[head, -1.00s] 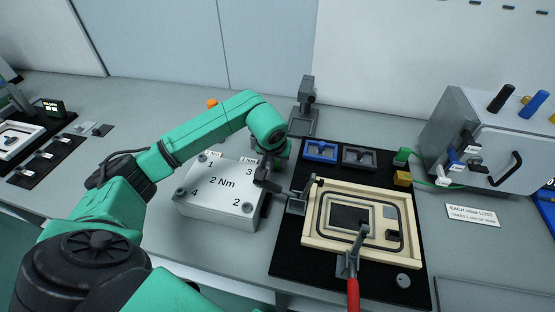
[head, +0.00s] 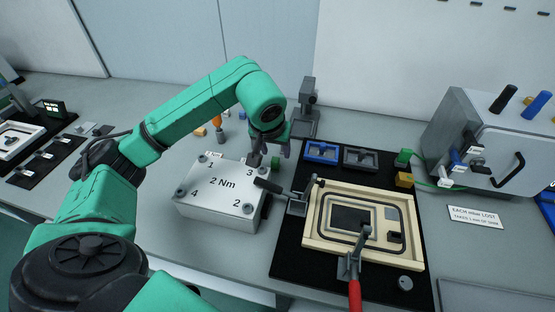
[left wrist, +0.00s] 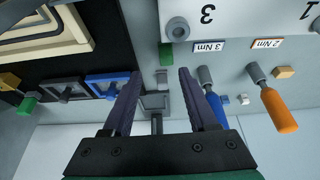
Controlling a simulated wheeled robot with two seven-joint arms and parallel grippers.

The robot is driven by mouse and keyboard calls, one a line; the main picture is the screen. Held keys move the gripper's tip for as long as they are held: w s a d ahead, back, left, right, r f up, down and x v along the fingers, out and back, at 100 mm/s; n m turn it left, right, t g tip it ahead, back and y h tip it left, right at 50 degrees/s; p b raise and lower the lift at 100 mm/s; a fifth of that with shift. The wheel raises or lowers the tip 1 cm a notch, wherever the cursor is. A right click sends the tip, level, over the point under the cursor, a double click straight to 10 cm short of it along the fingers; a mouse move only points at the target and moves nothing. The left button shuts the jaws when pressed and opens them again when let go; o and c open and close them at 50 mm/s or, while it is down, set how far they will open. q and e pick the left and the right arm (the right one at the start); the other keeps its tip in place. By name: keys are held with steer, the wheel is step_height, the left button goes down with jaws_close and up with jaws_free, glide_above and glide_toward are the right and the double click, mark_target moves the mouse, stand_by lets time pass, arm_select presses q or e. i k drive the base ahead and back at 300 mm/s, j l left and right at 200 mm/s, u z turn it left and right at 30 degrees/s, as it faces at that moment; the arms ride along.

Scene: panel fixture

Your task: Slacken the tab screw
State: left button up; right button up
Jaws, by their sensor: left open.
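A grey metal box (head: 222,190) marked 2 Nm has numbered corners with screws; the screw at corner 3 (left wrist: 178,29) shows in the left wrist view. I cannot tell which screw is the tab screw. My left gripper (head: 271,156) is open and points down behind the box's back right corner. In the left wrist view its fingers (left wrist: 158,75) are apart with nothing between the tips. A driver with a blue handle (left wrist: 214,106) is by the 3 Nm label, and an orange-handled driver (left wrist: 280,110) is by the 2 Nm label. My right gripper is not in view.
A cream frame (head: 318,243) lies on a black mat (head: 288,262), with grey clamps, one red-handled (head: 354,293). A green block (left wrist: 166,55) is close to the fingers. Blue (head: 321,152) and grey holders sit behind the frame. A grey cabinet (head: 465,150) stands right.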

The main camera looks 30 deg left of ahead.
mark_target(405, 283)
steer(key=k, duration=1.5)
